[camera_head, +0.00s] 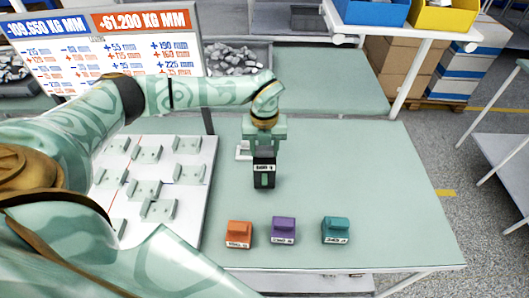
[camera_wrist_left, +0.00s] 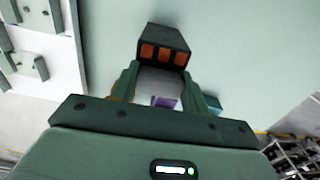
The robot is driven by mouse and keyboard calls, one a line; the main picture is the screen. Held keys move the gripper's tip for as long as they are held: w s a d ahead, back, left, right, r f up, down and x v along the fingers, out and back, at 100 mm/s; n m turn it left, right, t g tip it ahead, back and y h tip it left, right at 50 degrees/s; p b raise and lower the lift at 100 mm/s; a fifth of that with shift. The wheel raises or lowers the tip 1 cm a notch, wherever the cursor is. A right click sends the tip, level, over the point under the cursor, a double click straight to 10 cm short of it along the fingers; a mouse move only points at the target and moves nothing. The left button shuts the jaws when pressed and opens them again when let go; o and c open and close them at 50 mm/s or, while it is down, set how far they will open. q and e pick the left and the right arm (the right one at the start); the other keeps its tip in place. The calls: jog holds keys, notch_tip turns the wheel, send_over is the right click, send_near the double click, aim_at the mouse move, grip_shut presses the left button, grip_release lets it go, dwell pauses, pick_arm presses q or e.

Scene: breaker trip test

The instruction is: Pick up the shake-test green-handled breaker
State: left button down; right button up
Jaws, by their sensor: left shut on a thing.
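The black breaker with a green handle (camera_head: 264,180) hangs upright below my left gripper (camera_head: 264,150), over the green table. A small white label with print too small to read is on its upper front. My left gripper is shut on it from above. In the left wrist view the breaker's dark body (camera_wrist_left: 162,36) with orange contacts shows between the fingers of my left gripper (camera_wrist_left: 162,75). I cannot tell whether its bottom touches the table. My right gripper is not in view.
Orange (camera_head: 239,233), purple (camera_head: 283,230) and teal (camera_head: 335,229) labelled breakers stand along the table's front. A white panel (camera_head: 133,220) with several pale brackets lies left. A pale square frame (camera_head: 242,151) lies behind the held breaker. The table's right side (camera_head: 390,190) is clear.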

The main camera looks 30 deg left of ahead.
pick_arm(q)
jog(key=s+a+r, duration=0.3)
jog(key=s+r, duration=0.7)
jog(key=s, duration=0.3)
jog(key=shift+s+a+r, duration=0.15)
jog(key=shift+s, duration=0.15)
